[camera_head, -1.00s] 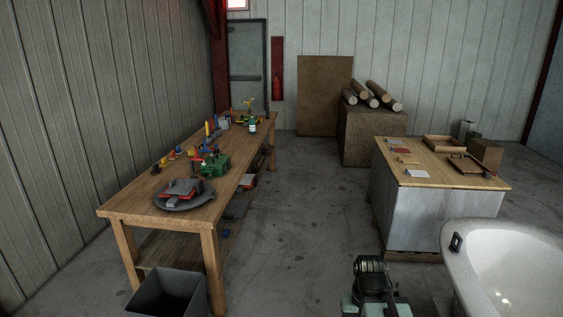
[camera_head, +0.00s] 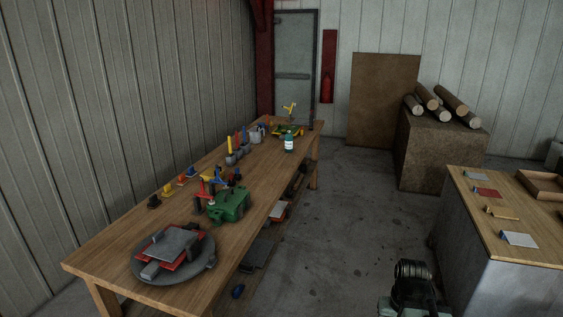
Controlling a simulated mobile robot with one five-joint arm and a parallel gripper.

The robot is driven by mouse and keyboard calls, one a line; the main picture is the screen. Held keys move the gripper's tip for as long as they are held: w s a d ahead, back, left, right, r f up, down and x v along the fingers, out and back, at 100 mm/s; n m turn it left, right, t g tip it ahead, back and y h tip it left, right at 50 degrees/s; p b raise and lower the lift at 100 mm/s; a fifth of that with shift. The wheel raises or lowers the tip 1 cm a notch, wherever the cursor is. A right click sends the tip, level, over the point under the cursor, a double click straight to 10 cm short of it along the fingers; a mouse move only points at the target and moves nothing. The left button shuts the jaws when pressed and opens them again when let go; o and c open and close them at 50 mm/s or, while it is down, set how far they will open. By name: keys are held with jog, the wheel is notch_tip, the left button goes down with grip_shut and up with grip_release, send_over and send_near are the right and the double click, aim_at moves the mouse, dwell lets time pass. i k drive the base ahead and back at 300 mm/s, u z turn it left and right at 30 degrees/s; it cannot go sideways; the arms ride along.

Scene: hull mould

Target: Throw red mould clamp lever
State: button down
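A green mould block (camera_head: 229,205) stands on the wooden bench at the left. Red and blue lever-like parts stand at its left side. The red lever (camera_head: 203,188) looks upright, but it is small and I cannot tell its exact position. The blue lever (camera_head: 217,179) is close behind it. A dark part of my own arm shows at the bottom right, well away from the bench. I cannot make out gripper fingers there.
The wooden bench (camera_head: 110,262) also bears a round grey plate (camera_head: 206,270), small coloured pieces along the wall side and a bottle (camera_head: 289,143). A second worktop (camera_head: 500,225) stands right. Grey floor (camera_head: 350,230) between them is clear.

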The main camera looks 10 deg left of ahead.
aim_at(202, 194)
jog(key=i, duration=1.5)
jog(key=u, duration=2.65)
